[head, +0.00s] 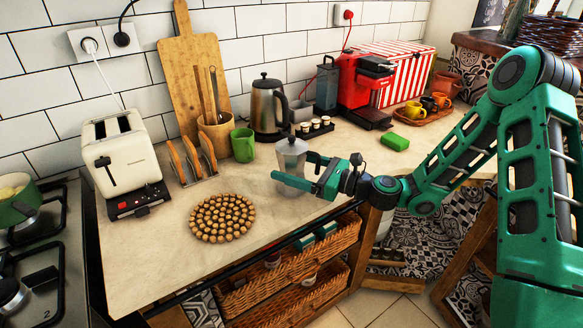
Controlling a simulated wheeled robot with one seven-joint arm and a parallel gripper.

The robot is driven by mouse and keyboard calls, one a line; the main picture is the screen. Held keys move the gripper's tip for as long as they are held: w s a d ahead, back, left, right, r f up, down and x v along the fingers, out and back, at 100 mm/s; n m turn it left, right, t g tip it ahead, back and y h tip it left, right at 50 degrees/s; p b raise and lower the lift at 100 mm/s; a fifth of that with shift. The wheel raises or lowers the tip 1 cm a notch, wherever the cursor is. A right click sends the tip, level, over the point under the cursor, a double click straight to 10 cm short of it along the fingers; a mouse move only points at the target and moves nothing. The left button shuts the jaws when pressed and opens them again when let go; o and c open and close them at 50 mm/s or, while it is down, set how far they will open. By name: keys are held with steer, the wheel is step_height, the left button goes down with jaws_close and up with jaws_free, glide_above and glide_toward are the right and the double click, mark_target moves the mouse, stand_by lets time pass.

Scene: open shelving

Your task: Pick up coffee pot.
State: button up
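The coffee pot (291,153), a silver moka pot with a dark lid knob, stands upright on the counter near its front edge. My gripper (293,168) reaches in from the right at the pot's height. Its fingers are spread apart; the near one crosses in front of the pot's lower body, and the other is at the pot's right side. The pot seems to be between or just behind the fingers; I cannot tell whether they touch it. The pot's lower part is partly hidden by the near finger.
A round cork trivet (222,217) lies front left of the pot. A green mug (243,145), a steel kettle (267,106) and a small tray of cups (314,128) stand behind. A toaster (122,160) is left, a red coffee machine (362,85) back right. Wicker baskets (290,270) sit below the counter.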

steer(key=c, duration=1.5)
steer(key=shift+c, duration=0.2)
